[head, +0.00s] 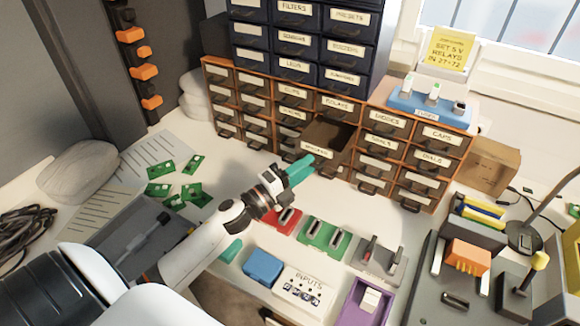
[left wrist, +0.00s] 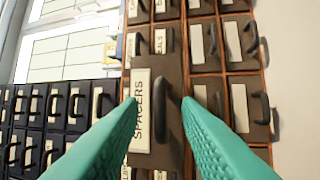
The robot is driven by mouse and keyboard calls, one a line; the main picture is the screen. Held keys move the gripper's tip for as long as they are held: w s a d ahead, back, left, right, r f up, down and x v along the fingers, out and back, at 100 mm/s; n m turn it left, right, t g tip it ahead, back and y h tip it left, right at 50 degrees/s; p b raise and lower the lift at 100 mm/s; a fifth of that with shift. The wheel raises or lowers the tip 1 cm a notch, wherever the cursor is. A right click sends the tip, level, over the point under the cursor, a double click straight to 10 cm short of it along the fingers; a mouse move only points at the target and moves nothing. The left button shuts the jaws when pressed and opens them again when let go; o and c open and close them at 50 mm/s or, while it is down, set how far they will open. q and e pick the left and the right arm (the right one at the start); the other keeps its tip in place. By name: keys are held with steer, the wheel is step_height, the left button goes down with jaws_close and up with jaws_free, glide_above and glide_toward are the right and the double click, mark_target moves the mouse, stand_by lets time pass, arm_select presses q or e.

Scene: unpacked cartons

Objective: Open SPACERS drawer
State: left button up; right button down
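The SPACERS drawer (head: 326,135) is in the brown cabinet (head: 363,146) at the back of the bench. It stands pulled out, with its dark inside showing from above. In the left wrist view its front (left wrist: 152,66) bears the SPACERS label and a dark bar handle (left wrist: 162,110). My left gripper (head: 308,160) has teal fingers and is just in front of the drawer. In the left wrist view the gripper (left wrist: 160,104) is open, with one finger on each side of the handle and visible gaps between.
Dark blue drawers (head: 298,45) stand on the brown cabinet. Green circuit boards (head: 160,170) lie at left. A lamp (head: 528,235) and tool holder stand at right.

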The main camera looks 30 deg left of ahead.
arm_select(q)
steer(key=b+v, duration=0.2)
steer(key=v, duration=0.9)
steer(key=shift+s, duration=0.25)
steer(key=shift+f, duration=0.1)
